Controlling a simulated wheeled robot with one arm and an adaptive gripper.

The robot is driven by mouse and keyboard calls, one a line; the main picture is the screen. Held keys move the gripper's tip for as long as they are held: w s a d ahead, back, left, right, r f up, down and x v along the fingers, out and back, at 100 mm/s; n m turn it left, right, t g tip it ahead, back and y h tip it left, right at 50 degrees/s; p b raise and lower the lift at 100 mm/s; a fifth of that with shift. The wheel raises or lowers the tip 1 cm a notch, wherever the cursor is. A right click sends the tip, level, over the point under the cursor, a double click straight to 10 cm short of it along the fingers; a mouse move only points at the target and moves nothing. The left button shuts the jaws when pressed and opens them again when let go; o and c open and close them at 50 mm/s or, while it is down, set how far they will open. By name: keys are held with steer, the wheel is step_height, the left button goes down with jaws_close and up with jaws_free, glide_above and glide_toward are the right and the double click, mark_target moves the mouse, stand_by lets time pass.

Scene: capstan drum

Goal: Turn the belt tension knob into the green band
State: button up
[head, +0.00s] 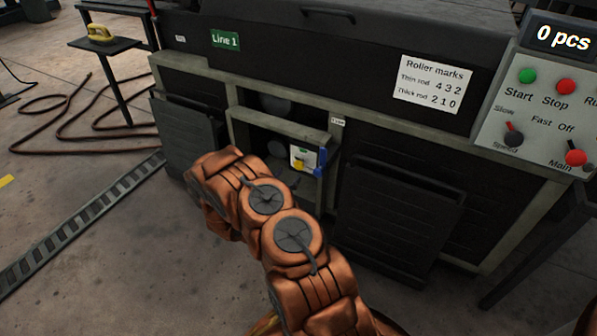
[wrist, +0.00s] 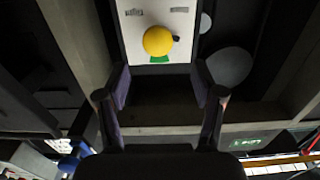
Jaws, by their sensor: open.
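The yellow belt tension knob (wrist: 158,41) sits on a white plate (wrist: 135,52) in the wrist view. Its small black pointer (wrist: 176,38) faces right. The green band (wrist: 159,59) shows just below the knob, and the pointer is outside it. Two small labels on the plate are too blurred to read. My gripper (wrist: 162,84) is open and empty, its fingers apart below the knob in the picture and not touching it. In the head view the knob (head: 298,165) is small, inside the machine's open bay; my arm hides the gripper there.
The bay has a pale frame (head: 280,126) close around the plate, with a blue part (head: 321,160) at its right. Dark panels (head: 400,215) lean either side of the opening. A control panel (head: 545,115) stands at right. A hose (head: 75,125) lies on the floor at left.

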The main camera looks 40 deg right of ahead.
mark_target(298, 165)
steer(key=shift+d+f+b, duration=0.2)
steer(key=shift+d+b, duration=0.1)
steer(key=shift+d, duration=0.4)
steer(key=b+x, duration=0.2)
steer(key=x, duration=0.2)
steer(key=shift+d, duration=0.25)
steer(key=shift+x, duration=0.95)
steer(key=shift+w+r, duration=0.1)
steer(key=shift+w, duration=0.05)
steer(key=shift+c, duration=0.4)
steer(key=c, duration=1.1)
steer(key=shift+o, duration=0.2)
steer(key=shift+r+m+p, duration=0.15)
steer(key=shift+m+p, duration=0.15)
steer(key=shift+p, duration=0.2)
